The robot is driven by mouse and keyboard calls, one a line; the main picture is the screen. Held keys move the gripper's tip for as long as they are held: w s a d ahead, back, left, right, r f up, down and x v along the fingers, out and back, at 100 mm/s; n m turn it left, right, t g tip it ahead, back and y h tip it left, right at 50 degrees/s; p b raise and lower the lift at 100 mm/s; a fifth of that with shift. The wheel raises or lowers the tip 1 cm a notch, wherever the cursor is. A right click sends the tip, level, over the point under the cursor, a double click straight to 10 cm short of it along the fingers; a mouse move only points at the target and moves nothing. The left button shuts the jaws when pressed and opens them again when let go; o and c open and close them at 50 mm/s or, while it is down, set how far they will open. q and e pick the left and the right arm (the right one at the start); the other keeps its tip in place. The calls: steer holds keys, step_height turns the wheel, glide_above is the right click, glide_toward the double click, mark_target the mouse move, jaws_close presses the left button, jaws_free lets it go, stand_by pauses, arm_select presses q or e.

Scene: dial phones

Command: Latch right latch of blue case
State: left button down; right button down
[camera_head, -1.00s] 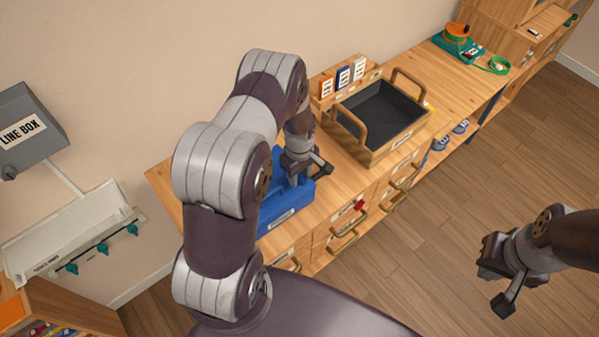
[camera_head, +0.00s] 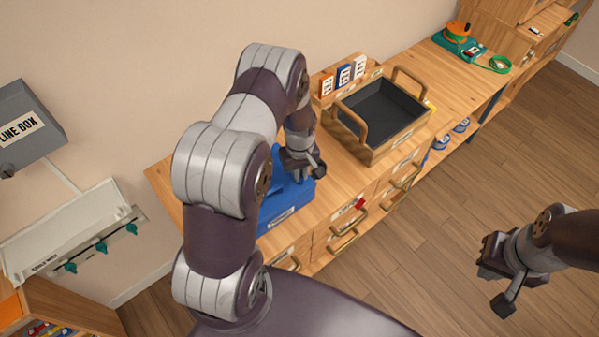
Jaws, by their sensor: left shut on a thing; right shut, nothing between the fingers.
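The blue case (camera_head: 286,203) lies on the wooden workbench, partly hidden behind my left arm. Its front face with a pale label shows. My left gripper (camera_head: 302,178) is at the right end of the case, pointing down, and is shut on a part of it. The fingers and wrist cover this part, so I cannot make out the right latch or its position. My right gripper (camera_head: 492,285) is shut and empty, out over the floor at the right, well away from the case.
A wooden tray with a dark inside (camera_head: 385,107) stands right of the case. Labelled cards (camera_head: 344,76) stand behind it. Drawers with handles (camera_head: 347,228) line the bench front. A teal phone with an orange reel (camera_head: 458,42) sits farther right. A grey line box (camera_head: 28,125) hangs at left.

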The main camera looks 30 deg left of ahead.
arm_select(q)
steer(key=m, duration=0.3)
steer(key=shift+w+m+b, duration=0.1)
steer(key=shift+m+b, duration=0.25)
steer(key=shift+m, duration=0.05)
steer(key=m, duration=0.3)
steer(key=shift+m, duration=0.3)
steer(key=m+b, duration=0.1)
steer(key=m, duration=0.2)
steer(key=shift+m, duration=1.9)
steer(key=c, duration=1.2)
jaws_free()
steer(key=shift+o, duration=0.2)
